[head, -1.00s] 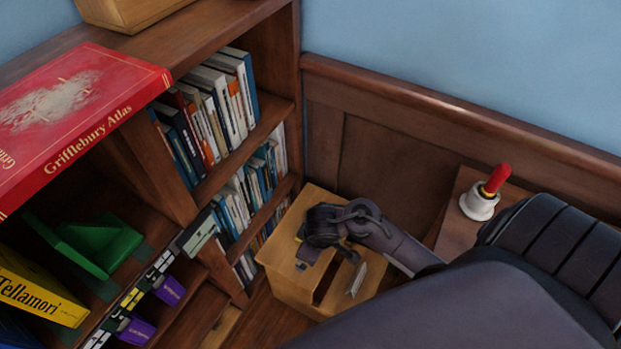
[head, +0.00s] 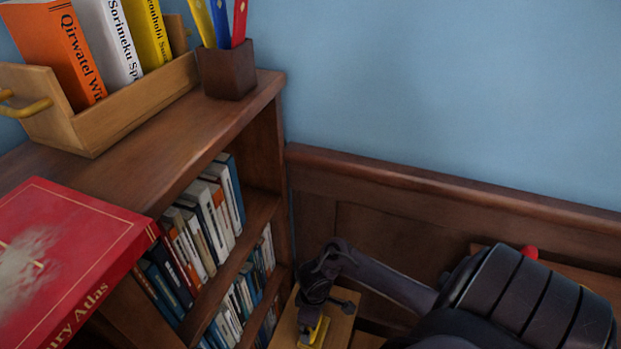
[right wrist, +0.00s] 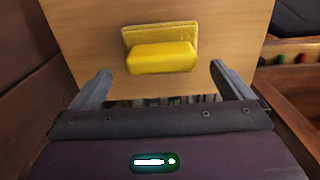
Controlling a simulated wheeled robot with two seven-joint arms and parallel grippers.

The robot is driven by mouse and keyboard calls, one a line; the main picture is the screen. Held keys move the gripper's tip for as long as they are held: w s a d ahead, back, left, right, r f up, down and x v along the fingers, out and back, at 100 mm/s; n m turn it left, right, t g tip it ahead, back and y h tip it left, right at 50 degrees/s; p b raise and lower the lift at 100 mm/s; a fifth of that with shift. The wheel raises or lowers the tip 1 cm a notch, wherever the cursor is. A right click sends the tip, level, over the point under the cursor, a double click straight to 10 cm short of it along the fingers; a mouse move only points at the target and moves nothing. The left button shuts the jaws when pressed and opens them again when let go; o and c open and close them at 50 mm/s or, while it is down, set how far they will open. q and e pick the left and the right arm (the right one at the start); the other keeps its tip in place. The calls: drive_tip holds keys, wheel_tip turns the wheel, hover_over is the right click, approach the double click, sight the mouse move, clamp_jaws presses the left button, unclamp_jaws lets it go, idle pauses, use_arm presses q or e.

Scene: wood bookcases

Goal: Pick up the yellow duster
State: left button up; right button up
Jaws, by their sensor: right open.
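The yellow duster (right wrist: 160,59) is a block with a flat textured backing, lying on a light wooden surface (right wrist: 75,35) in the right wrist view. My right gripper (right wrist: 161,68) is open, its fingers left and right of the duster with a gap on each side. I cannot tell how high it is above the surface. In the head view the duster (head: 319,331) shows partly at the bottom edge, below my right gripper (head: 313,316), on the wooden box top (head: 341,325). My left gripper is not in view.
A bookcase (head: 165,115) with shelved books stands left of the box. It bears a red atlas (head: 65,265), a wooden book holder (head: 130,112) and a pencil cup (head: 228,70). A wood-panelled wall (head: 390,230) stands behind. A red handle (head: 529,252) shows at the right.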

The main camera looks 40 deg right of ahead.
drive_tip(key=f, duration=0.1)
drive_tip(key=f+b, duration=0.1)
drive_tip(key=shift+s+f, duration=0.25)
drive_tip(key=shift+f, duration=0.05)
wheel_tip(320, 180, down, 2)
drive_tip(key=shift+f+b, duration=0.1)
drive_tip(key=shift+b, duration=0.45)
drive_tip(key=shift+w+f, duration=0.1)
drive_tip(key=shift+f, duration=0.2)
drive_tip(key=c, duration=1.1)
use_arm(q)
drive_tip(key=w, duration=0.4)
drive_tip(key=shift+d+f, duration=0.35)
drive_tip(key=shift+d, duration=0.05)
use_arm(e)
drive_tip(key=shift+o, duration=0.2)
drive_tip(key=shift+r, duration=0.1)
drive_tip(key=shift+r, duration=0.1)
